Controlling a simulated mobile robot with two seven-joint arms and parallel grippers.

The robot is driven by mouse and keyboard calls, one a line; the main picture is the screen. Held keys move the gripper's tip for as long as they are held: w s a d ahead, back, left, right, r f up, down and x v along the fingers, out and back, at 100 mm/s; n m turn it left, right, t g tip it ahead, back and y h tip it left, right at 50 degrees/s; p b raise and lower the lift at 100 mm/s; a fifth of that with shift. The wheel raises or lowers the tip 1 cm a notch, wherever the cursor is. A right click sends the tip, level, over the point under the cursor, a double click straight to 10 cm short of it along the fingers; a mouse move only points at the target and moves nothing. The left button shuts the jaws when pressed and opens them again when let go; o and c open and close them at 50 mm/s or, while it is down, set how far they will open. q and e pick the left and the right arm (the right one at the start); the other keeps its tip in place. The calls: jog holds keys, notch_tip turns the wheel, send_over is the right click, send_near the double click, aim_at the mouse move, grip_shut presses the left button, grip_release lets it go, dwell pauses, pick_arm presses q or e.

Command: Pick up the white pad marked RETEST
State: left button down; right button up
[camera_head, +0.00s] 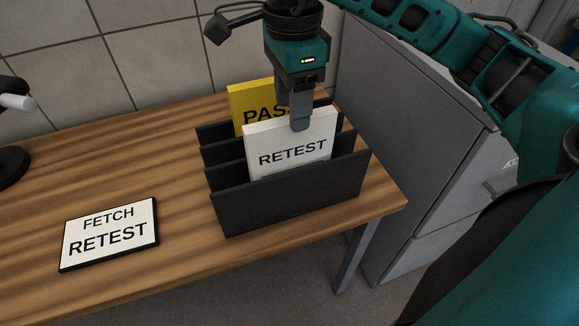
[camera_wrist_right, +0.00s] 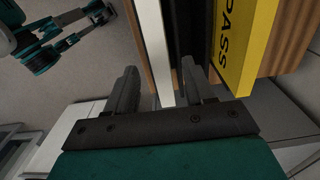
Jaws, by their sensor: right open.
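The white pad (camera_head: 290,147) marked RETEST stands upright in the front part of a dark slotted rack (camera_head: 290,197). Its lower part is hidden by the rack's front wall. My right gripper (camera_head: 300,122) points down at the pad's top edge, with one finger in front of its face. In the right wrist view the pad's white edge (camera_wrist_right: 155,45) runs between the two open fingers (camera_wrist_right: 160,92), with a gap visible on both sides. My left gripper does not show in the head view.
A yellow pad (camera_head: 252,108) marked PASS stands behind the white one. A sign (camera_head: 108,234) reading FETCH RETEST lies on the wooden table (camera_head: 185,190) at left. A grey cabinet (camera_head: 410,125) stands at the table's right. A tiled wall is behind.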

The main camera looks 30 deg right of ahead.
aim_at(291, 140)
notch_tip(291, 140, down, 8)
jog(key=shift+a, duration=0.1)
dwell(0.4)
grip_shut()
dwell(0.4)
